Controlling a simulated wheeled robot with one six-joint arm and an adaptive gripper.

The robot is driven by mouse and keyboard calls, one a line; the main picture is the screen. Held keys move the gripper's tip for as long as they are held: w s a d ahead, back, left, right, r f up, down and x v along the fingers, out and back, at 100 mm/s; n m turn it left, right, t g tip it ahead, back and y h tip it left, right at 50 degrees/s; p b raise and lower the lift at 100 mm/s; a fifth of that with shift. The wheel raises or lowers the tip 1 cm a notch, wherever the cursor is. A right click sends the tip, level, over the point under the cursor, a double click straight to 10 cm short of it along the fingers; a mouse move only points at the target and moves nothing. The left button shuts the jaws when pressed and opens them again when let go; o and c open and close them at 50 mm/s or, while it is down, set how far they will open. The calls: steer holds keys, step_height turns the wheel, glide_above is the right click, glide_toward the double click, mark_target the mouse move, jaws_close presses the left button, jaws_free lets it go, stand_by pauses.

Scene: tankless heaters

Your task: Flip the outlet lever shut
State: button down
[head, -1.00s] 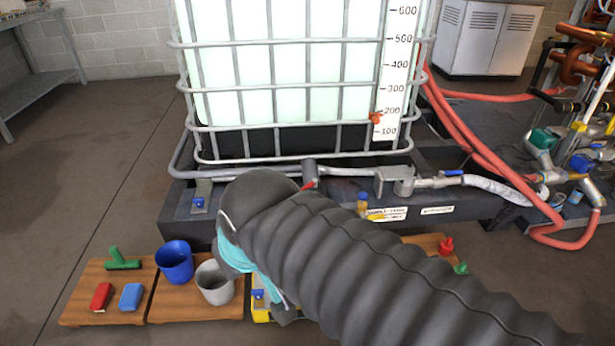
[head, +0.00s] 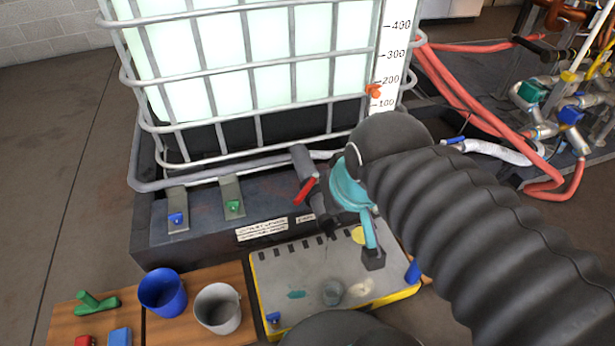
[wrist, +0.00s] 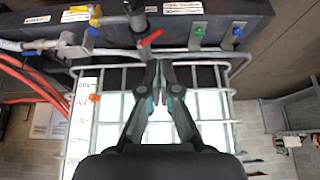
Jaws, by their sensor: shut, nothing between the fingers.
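The outlet lever, a red handle (head: 306,190), sits on the grey outlet pipe (head: 303,162) at the foot of the caged tank (head: 255,95). It slants down to the left in the head view. In the wrist view the red lever (wrist: 152,38) lies slantwise beside the dark outlet body (wrist: 137,18). My gripper (wrist: 157,66) is shut and empty, its fingertips a little short of the lever in that picture. My arm hides the area to the right.
A grey, yellow-edged tray (head: 290,285) lies below. A blue cup (head: 162,292) and a grey cup (head: 217,310) stand on a wooden board to the left. Blue (head: 177,219) and green (head: 234,208) fittings sit on the dark skid. Red hoses (head: 470,110) run at right.

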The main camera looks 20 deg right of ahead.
steer(key=shift+a, duration=0.1)
steer(key=w+f+n+g, duration=0.3)
steer(key=w+n+g, duration=0.15)
steer(key=w, duration=1.55)
steer(key=w+a+f+n+g+h+b, duration=0.1)
steer(key=w+a+f+n+g+h, duration=0.1)
steer(key=w+f, duration=1.3)
steer(key=shift+a+f+n+g, duration=0.55)
steer(key=shift+a+f+n, duration=0.25)
steer(key=shift+n, duration=0.25)
steer(key=shift+d, duration=0.1)
